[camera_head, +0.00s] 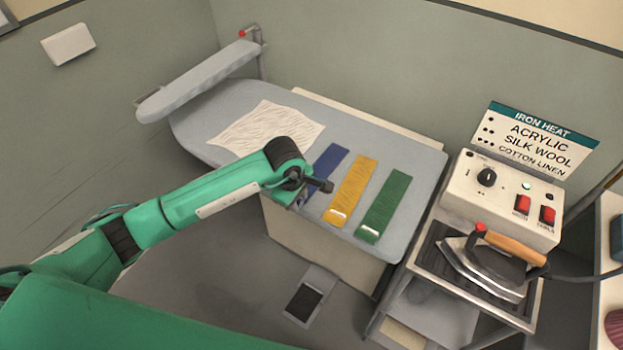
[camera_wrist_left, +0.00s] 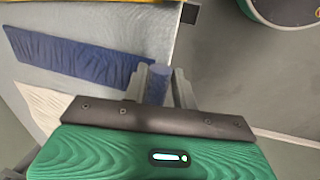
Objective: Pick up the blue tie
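The blue tie (camera_head: 329,165) lies on the pale blue ironing board, leftmost of three ties in the head view. My left gripper (camera_head: 308,193) is at its near end and hides part of it. In the left wrist view the blue tie (camera_wrist_left: 85,62) lies flat to the left of the fingers. The left gripper's fingers (camera_wrist_left: 160,88) stand on both sides of a blue piece at the tie's end. I cannot tell whether they press on it. My right gripper is not in view.
A yellow tie (camera_head: 352,190) and a green tie (camera_head: 385,207) lie to the right on the ironing board (camera_head: 418,165). A creased white cloth (camera_head: 265,128) lies to the left. An iron (camera_head: 490,265) stands on a rack below a control box (camera_head: 505,195) at the right.

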